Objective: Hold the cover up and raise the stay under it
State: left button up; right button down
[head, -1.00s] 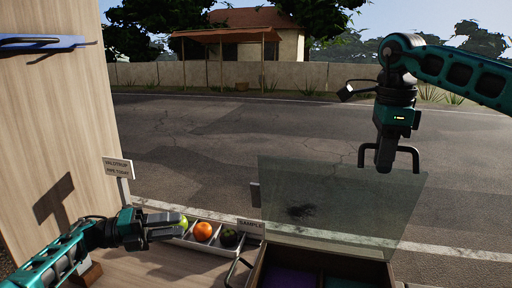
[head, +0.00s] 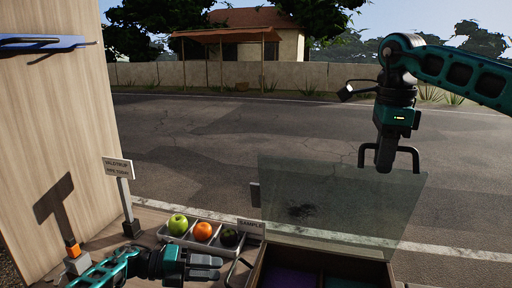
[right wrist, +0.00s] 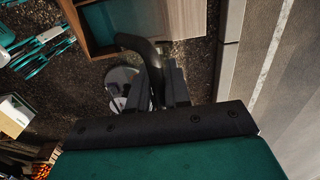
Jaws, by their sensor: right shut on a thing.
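The see-through cover (head: 345,215) stands raised and tilted over the dark-rimmed box (head: 258,272) at the bottom of the head view. My right gripper (head: 386,165) is shut on the dark handle of the cover, at its upper right. The handle also shows as a dark curved bar (right wrist: 136,41) between the fingers in the right wrist view. A thin bent metal rod, seemingly the stay (head: 233,270), shows at the box's left side. My left gripper (head: 221,268) is just left of the rod, fingers parallel and slightly apart, empty. Whether it touches the rod I cannot tell.
A small sign (head: 118,168) stands at the left by the wooden wall (head: 55,120). Open road lies beyond the counter.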

aim_at(232, 268)
pick_arm(q)
jog(key=shift+x, duration=2.7)
grip_shut()
